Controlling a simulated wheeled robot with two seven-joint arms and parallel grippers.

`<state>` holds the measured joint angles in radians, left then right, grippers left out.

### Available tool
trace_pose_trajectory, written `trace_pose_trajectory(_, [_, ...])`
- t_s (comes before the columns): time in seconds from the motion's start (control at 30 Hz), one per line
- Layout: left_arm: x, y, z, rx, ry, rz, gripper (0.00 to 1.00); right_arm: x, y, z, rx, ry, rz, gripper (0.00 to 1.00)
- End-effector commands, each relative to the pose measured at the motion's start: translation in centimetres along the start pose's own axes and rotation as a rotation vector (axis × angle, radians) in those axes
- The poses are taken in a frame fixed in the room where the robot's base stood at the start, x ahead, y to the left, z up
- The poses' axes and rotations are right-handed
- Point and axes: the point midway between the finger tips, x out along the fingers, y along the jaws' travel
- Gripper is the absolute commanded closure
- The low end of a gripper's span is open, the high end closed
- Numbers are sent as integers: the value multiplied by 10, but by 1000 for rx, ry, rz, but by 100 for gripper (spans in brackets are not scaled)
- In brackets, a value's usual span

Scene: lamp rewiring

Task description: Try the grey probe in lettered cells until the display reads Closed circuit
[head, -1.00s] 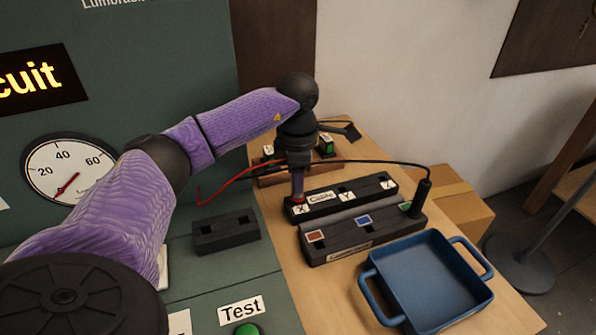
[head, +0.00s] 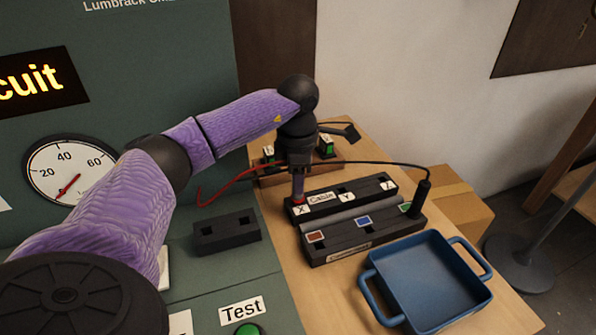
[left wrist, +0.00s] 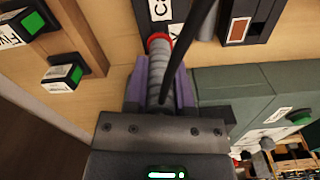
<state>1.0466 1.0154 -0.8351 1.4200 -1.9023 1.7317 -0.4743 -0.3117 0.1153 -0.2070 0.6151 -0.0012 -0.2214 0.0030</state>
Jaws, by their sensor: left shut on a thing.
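My left gripper (head: 298,186) is shut on the grey probe, upright at the X end of the black Cable block (head: 372,190). In the left wrist view the ribbed grey probe (left wrist: 157,72) with its red collar sits between the purple fingers (left wrist: 158,92). Its tip is hidden, so I cannot tell how deep it sits in cell X. The block also has cells Y and Z. A black probe (head: 422,197) stands at the green-marked cell of the front block (head: 345,242). The display (head: 38,80) shows only "cuit"; the rest is cut off. My right gripper is out of view.
A blue tray (head: 425,275) stands empty in front of the blocks. A small black two-hole holder (head: 227,233) lies on the green bench near the Test button (head: 248,330). A wooden rack with green-fronted switches (head: 326,147) is behind.

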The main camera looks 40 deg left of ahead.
Motion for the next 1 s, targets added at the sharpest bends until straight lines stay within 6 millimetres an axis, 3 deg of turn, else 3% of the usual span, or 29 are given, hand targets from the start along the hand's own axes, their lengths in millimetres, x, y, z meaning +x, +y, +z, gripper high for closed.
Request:
trace_pose_trajectory(0.8, [10, 0, 0, 0, 1, 0, 100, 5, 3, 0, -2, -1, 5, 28])
trace_pose_trajectory(0.83, [10, 0, 0, 0, 1, 0, 67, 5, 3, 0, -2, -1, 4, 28])
trace_pose_trajectory(1.0, [10, 0, 0, 0, 1, 0, 31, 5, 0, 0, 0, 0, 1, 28])
